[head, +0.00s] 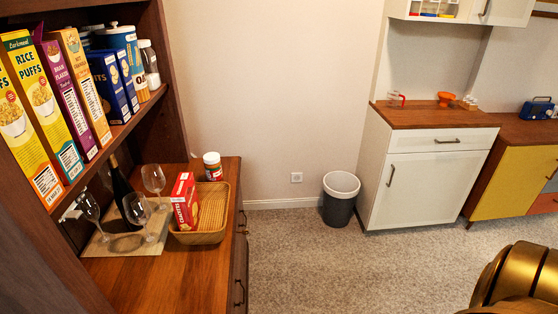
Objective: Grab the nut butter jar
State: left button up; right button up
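A small jar with a white lid and a brown body (212,167), which looks like the nut butter jar, stands upright on the wooden counter of the hutch at left. It is at the far end of the wicker basket (203,237). I cannot tell whether its base is inside the basket or just behind it. Neither of my grippers is in view. A brass-coloured part of my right arm shows at the lower right, far from the jar.
A red box (185,202) stands in the basket. Wine glasses (153,179) and a dark bottle (121,187) stand left of it. Cereal boxes (45,103) fill the shelf above. A bin (339,204) stands by the wall. Carpet (330,265) is clear between hutch and white cabinet (425,180).

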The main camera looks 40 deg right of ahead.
aim_at(214, 173)
jog(key=i+l+z, duration=0.15)
jog(key=z, duration=0.15)
jog(key=i+l+z, duration=0.3)
jog(key=i+l+u, duration=0.2)
jog(key=i+l, duration=0.2)
jog(key=l, duration=0.25)
jog(key=i+l+u, duration=0.1)
jog(key=l, duration=0.25)
jog(key=i+l+u, duration=0.1)
jog(key=l, duration=0.25)
jog(key=i+l+u, duration=0.1)
jog(key=i+l, duration=0.15)
jog(key=l, duration=0.15)
jog(key=i+l+u, duration=0.1)
jog(key=l, duration=0.3)
jog(key=i, duration=0.05)
